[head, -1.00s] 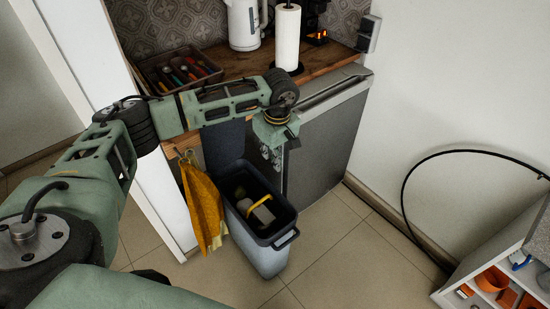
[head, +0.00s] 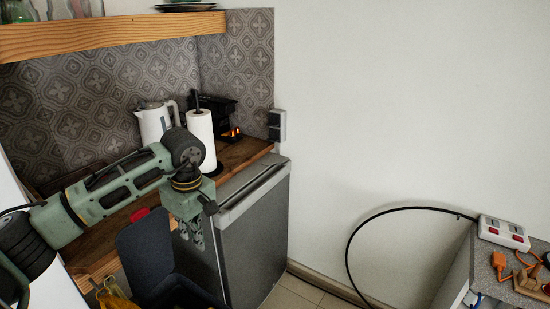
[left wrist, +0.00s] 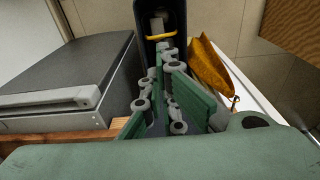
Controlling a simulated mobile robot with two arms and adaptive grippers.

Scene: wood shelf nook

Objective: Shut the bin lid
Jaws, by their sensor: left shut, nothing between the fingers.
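The bin (head: 172,294) stands at the bottom of the head view, its lower part cut off by the frame. Its dark lid (head: 146,245) stands raised, open, on the side by the counter. My left gripper (head: 193,243) is shut and empty, pointing down just right of the lid in the picture; I cannot tell whether they touch. In the left wrist view the closed fingers (left wrist: 168,95) show in front of the open bin (left wrist: 181,20), with something yellow and pale inside it. My right gripper is not in view.
A grey fridge (head: 250,235) stands just right of the gripper. The wooden counter (head: 235,155) holds a paper towel roll (head: 201,140) and a white kettle (head: 155,123). A yellow cloth (left wrist: 208,65) hangs beside the bin. A black cable (head: 362,225) arcs along the wall.

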